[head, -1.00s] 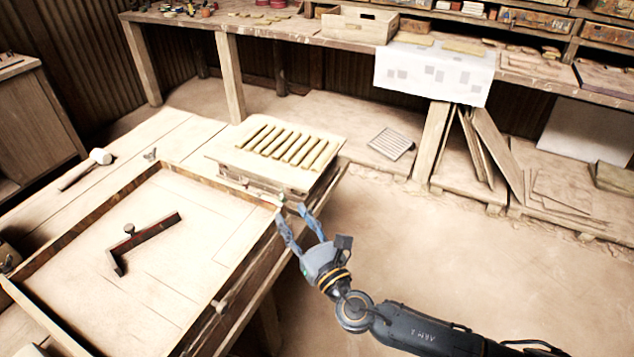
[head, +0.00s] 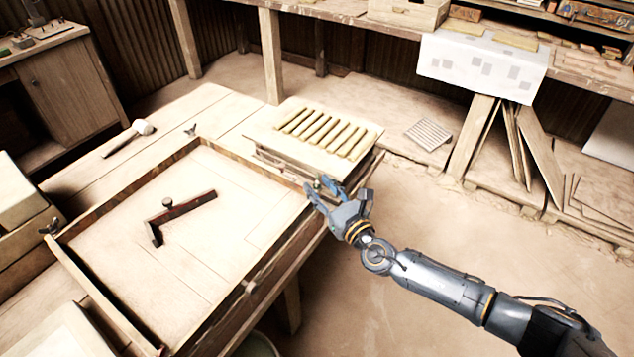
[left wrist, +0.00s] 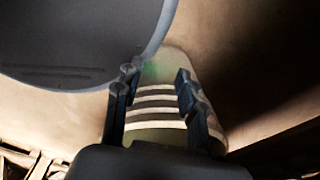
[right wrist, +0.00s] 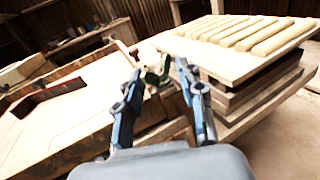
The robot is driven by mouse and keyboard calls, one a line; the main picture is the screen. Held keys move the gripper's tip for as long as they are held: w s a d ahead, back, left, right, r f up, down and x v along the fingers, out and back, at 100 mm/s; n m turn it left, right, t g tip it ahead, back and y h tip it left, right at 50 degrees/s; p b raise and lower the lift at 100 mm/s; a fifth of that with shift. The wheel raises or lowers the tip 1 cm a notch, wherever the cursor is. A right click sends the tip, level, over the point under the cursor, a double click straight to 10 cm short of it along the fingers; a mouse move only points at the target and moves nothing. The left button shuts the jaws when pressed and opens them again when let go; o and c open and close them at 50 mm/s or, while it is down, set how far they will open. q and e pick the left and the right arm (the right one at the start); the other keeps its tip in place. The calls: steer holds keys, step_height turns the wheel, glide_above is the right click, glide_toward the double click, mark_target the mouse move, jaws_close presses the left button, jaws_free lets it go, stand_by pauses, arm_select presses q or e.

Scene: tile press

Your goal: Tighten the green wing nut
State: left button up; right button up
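My right gripper (head: 338,190) is open. In the right wrist view its two blue fingers (right wrist: 160,78) stand apart, with the wing nut showing between and just beyond the tips; contact cannot be told. My left gripper (left wrist: 155,82) shows only in its wrist view, fingers apart, with a pale ribbed shape between or behind them.
Boards topped with yellowish strips (head: 325,132) stand close behind the wing nut. A dark red angled tool (head: 183,212) lies inside the frame. Dark wing nuts show at other corners (head: 190,131) (head: 50,227). Floor right of the table is open.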

steer(key=shift+x, duration=0.8)
steer(key=shift+c, duration=0.2)
jaws_close()
arm_select(q)
steer(key=shift+s+f, duration=0.1)
steer(key=shift+s, duration=0.4)
steer(key=shift+w, duration=0.15)
arm_select(e)
steer(key=shift+f, duration=0.15)
steer(key=shift+o, duration=0.2)
jaws_free()
arm_select(q)
steer(key=shift+a, duration=0.2)
steer(key=shift+d, duration=0.15)
arm_select(e)
steer(key=v, duration=1.2)
